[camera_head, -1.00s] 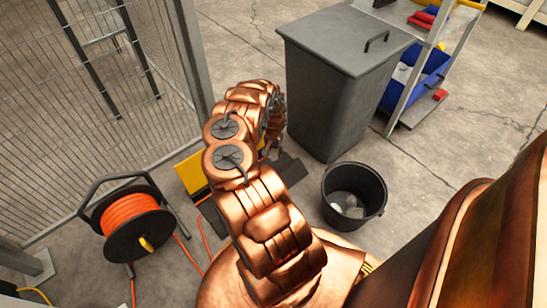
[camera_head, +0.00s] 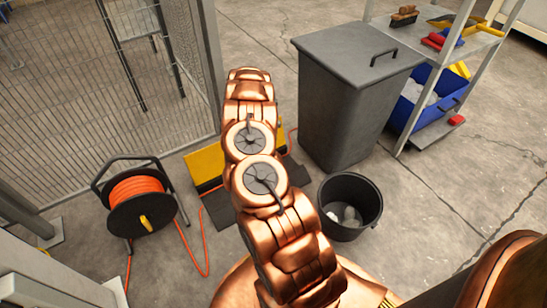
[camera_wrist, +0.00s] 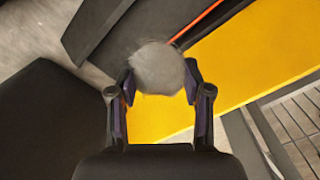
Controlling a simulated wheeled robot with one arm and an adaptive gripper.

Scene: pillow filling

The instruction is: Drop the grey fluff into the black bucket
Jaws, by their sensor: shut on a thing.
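The grey fluff (camera_wrist: 157,67) is a round fuzzy ball in the wrist view. My gripper (camera_wrist: 160,80) is shut on it, with a finger at each side, above a yellow surface. The black bucket (camera_head: 338,229) stands on the floor to the right of my arm in the head view. Some pale, whitish pieces (camera_head: 348,215) lie in it. In the head view my gripper and the fluff are hidden behind my arm.
A tall grey lidded bin (camera_head: 340,110) stands behind the bucket, beside a shelf (camera_head: 465,40) with brushes and a blue crate (camera_head: 415,115). A yellow machine (camera_head: 207,165) lies beyond my arm. An orange cable reel (camera_head: 140,200) stands left, near a wire fence (camera_head: 80,90).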

